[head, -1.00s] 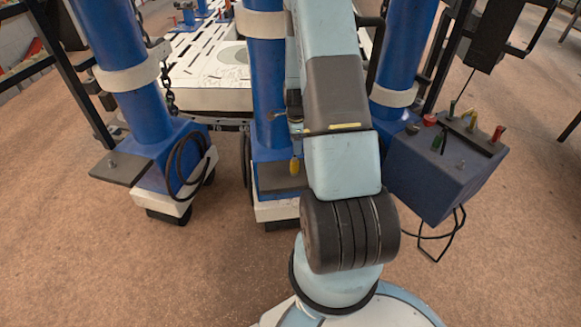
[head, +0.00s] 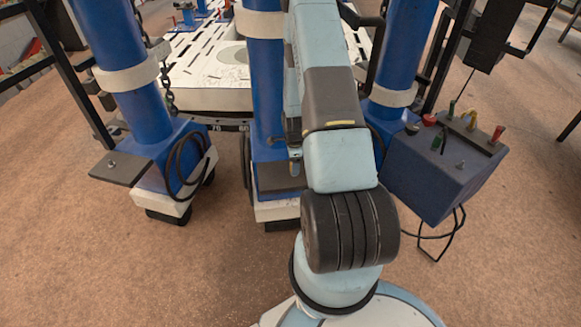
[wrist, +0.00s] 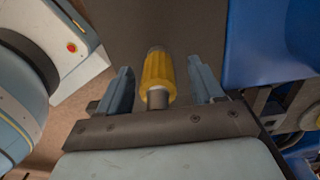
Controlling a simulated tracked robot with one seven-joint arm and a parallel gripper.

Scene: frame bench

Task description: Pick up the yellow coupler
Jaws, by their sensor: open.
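The yellow coupler (wrist: 158,76) is a ribbed yellow sleeve with a grey metal end. In the wrist view it lies between the two blue-grey fingers of my gripper (wrist: 162,85). The fingers are apart, with a visible gap on each side of the coupler, and do not touch it. In the head view my gripper (head: 294,160) is small and partly hidden beside my arm, in front of the middle blue column, just above a dark plate (head: 274,178). The coupler is mostly hidden there by the gripper.
The middle blue column (head: 268,90) stands close to my gripper. Another blue column (head: 112,60) with a cable stands at left. A blue control box (head: 435,175) with coloured levers is at right. A white slotted table (head: 205,75) lies behind. Brown floor is clear at front left.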

